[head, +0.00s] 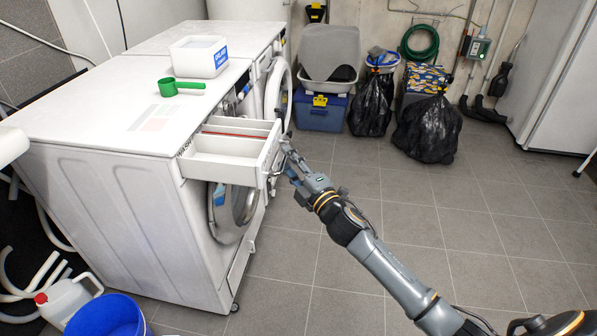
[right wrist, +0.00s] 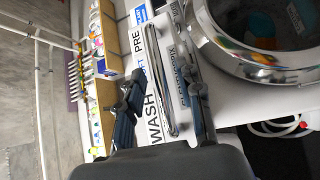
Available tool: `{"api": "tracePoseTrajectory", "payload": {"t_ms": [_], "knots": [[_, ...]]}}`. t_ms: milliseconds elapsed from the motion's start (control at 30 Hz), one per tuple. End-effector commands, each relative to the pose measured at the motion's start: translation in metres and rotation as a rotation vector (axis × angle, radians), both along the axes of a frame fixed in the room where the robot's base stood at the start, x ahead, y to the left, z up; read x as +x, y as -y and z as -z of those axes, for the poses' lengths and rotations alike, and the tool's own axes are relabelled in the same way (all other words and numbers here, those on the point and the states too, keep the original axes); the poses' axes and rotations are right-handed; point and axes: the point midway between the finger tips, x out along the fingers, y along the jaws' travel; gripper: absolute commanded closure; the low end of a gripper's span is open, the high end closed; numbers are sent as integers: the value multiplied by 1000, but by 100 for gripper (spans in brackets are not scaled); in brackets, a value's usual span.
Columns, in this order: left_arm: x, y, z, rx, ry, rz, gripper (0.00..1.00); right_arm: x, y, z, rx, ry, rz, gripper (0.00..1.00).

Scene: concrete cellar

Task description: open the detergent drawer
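The detergent drawer (head: 225,150) stands pulled out from the front of the near white washing machine (head: 130,160). Its open compartments show from above. My right gripper (head: 287,158) is at the outer face of the drawer front. In the right wrist view, my right gripper's two fingers (right wrist: 162,100) are spread apart. A long metal handle (right wrist: 162,75) lies between them, with clear space to the left finger; I cannot tell whether the right finger touches it. The drawer front there carries WASH and PRE lettering. My left gripper is not in view.
A white tub (head: 199,58) and a green scoop (head: 181,87) are on the machine top. The round door (head: 278,95) of the far machine stands open behind the drawer. Black bags (head: 428,130) sit by the back wall. The tiled floor at right is clear.

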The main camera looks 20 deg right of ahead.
Motion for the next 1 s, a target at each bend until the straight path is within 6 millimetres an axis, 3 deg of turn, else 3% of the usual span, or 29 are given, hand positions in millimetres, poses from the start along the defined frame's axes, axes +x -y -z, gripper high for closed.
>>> {"api": "tracePoseTrajectory", "payload": {"t_ms": [533, 700, 1000], "knots": [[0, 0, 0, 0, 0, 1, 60, -96, 18, 15, -1, -5, 1, 64], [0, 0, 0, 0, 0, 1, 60, -110, 20, 16, 0, -3, 1, 64], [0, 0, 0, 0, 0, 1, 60, -113, 21, 16, 0, -2, 0, 64]]}}
